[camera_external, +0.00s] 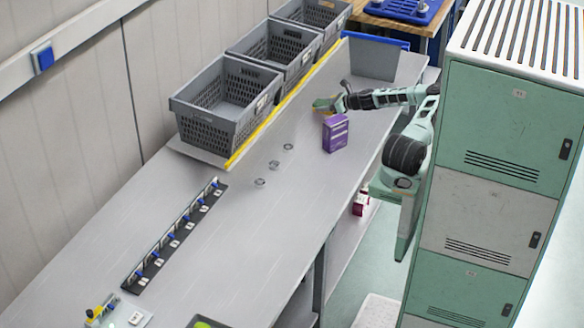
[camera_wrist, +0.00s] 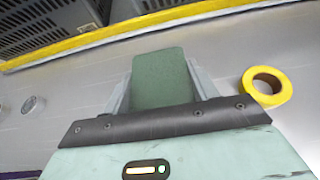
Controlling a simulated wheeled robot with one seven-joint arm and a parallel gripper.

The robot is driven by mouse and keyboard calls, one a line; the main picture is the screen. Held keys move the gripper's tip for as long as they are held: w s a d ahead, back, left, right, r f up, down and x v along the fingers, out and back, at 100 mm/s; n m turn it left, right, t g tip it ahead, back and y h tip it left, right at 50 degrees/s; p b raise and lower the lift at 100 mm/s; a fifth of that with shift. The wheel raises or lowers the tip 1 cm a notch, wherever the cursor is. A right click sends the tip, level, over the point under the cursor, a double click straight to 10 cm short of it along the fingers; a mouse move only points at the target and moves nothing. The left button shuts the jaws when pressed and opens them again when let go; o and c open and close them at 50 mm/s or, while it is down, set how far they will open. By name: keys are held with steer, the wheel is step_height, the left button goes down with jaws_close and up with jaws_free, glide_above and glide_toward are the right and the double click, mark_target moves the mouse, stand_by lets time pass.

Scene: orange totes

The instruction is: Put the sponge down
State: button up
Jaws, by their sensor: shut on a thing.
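My gripper (camera_external: 338,102) reaches over the grey bench from the right, near the purple box. In the wrist view, my gripper (camera_wrist: 157,88) is shut on a green sponge (camera_wrist: 160,75), with one grey finger on each side. The sponge also shows in the external view (camera_external: 322,103), small at the end of my gripper. I cannot tell whether the sponge touches the bench top (camera_external: 240,210). The sponge's lower end is hidden by the dark front edge of my gripper in the wrist view.
A purple box (camera_external: 335,134) stands close to my gripper. A yellow tape roll (camera_wrist: 267,87) lies right of the sponge. Grey crates (camera_external: 215,130) line the back behind a yellow strip (camera_external: 270,118). Small clear discs (camera_external: 274,165) lie left. A grey bin (camera_external: 374,60) stands at the far end.

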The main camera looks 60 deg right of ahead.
steer(key=shift+f, duration=1.65)
steer(key=shift+f, duration=0.15)
steer(key=o, duration=0.9)
steer(key=shift+o, duration=0.2)
steer(key=shift+s+r, duration=0.2)
steer(key=shift+b+v, duration=0.45)
steer(key=shift+v, duration=3.15)
steer(key=shift+w+r, duration=0.1)
